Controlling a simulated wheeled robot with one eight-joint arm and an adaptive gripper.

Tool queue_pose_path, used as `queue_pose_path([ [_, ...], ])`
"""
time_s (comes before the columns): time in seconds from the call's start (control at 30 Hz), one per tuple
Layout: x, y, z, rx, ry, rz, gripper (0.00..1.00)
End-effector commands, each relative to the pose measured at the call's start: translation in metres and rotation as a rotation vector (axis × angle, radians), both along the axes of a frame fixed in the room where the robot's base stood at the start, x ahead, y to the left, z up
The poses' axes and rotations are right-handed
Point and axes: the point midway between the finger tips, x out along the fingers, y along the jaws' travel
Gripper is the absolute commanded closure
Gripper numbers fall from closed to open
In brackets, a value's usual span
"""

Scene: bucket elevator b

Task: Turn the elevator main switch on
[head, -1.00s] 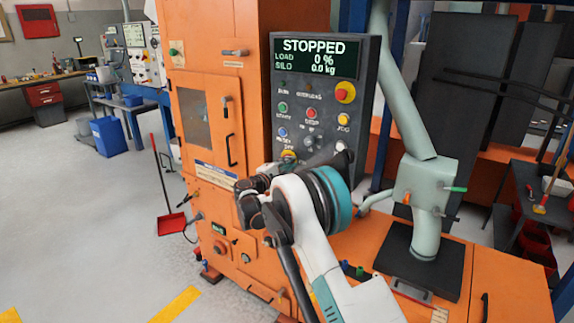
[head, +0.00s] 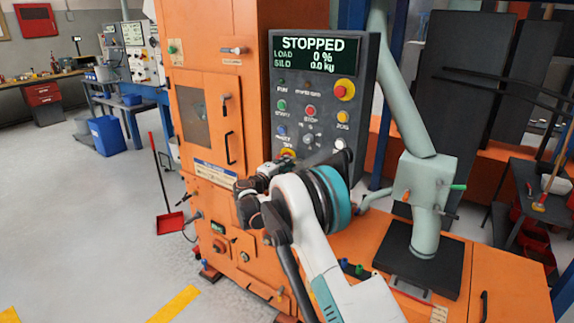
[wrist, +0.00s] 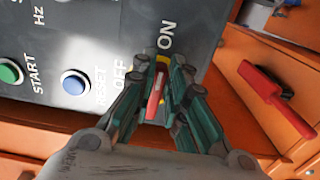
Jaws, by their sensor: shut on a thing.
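The main switch has a red handle (wrist: 155,92) on a yellow plate, low on the grey control panel (wrist: 115,20), beside the OFF and ON labels in the wrist view. My gripper (wrist: 160,85) has its teal fingers on both sides of the handle and is shut on it. In the head view only a bit of the yellow plate (head: 288,153) shows at the panel's bottom, and my arm hides the rest. The panel display (head: 315,57) reads STOPPED, LOAD 0 % and SILO 0.0 kg.
Near the switch are the blue RESET button (wrist: 75,83) and the green START button (wrist: 9,72). A red emergency button (head: 343,90) is higher on the panel. A red dustpan (head: 170,222) stands left of the orange cabinet (head: 210,85). Open floor lies further left.

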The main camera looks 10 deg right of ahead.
Motion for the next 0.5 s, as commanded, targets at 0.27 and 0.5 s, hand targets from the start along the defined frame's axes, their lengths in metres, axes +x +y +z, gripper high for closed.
queue_pose_path([
  [0.27,-0.0006,-0.0001,-0.0014,0.002,0.001,-0.001,0.67],
  [0.5,-0.0014,0.0013,-0.0007,0.001,0.001,0.0,0.67],
])
